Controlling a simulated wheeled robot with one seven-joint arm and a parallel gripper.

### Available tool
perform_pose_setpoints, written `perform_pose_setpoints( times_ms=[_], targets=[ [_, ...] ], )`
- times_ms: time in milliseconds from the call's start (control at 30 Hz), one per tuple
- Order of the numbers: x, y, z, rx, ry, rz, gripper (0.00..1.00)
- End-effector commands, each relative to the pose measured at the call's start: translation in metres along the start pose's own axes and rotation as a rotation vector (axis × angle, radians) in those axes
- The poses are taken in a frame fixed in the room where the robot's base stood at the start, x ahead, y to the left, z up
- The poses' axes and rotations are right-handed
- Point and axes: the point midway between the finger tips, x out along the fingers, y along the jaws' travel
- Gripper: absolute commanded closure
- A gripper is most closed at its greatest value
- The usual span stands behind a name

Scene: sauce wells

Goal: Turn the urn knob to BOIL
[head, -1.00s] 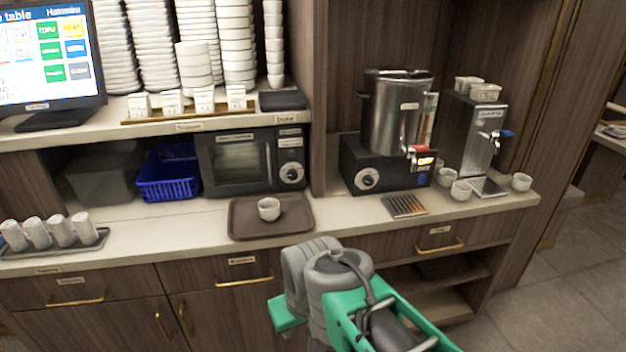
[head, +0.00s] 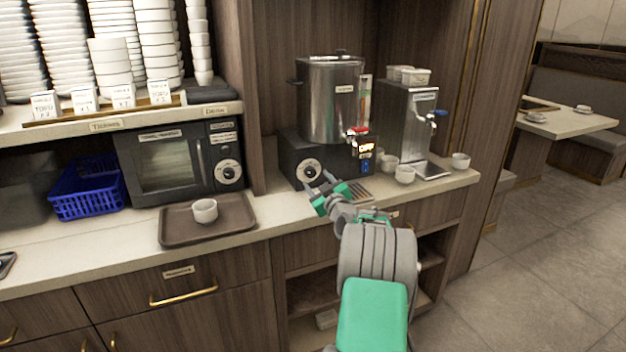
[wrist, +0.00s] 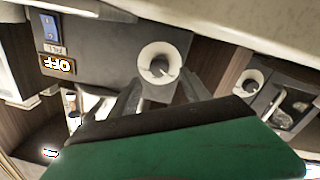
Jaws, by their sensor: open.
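The urn (head: 332,98) is a tall steel pot on a black base (head: 290,160) at the back of the counter. Its round knob (head: 308,172), with a pale dial ring, is on the base's front; it also shows in the wrist view (wrist: 158,66), which is turned upside down. The dial's lettering is too small to read. A small lit display (wrist: 57,65) on the base reads OFF. My gripper (head: 321,186) is open and empty, just in front of and slightly below the knob. In the wrist view its fingers (wrist: 160,90) flank the knob's line, apparently without touching it.
A microwave (head: 180,160) with a similar dial stands left of the urn. A brown tray (head: 185,232) with a white cup is in front of it. A drip grate (head: 358,190), cups (head: 404,174) and a steel dispenser (head: 405,120) are to the right.

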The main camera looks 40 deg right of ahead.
Motion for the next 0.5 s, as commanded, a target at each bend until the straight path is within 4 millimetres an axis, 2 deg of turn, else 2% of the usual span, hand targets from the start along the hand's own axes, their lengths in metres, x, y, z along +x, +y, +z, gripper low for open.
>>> perform_pose_setpoints(
  times_ms=[100,200,300,500],
  targets=[
    [0.025,0.0,-0.001,0.0,0.0,-0.001,0.45],
    [0.04,0.001,0.0,0.0,-0.002,0.0,0.45],
    [0.048,0.001,0.0,0.001,-0.001,0.0,0.45],
    [0.05,0.001,0.0,0.001,-0.003,0.001,0.45]
  ],
)
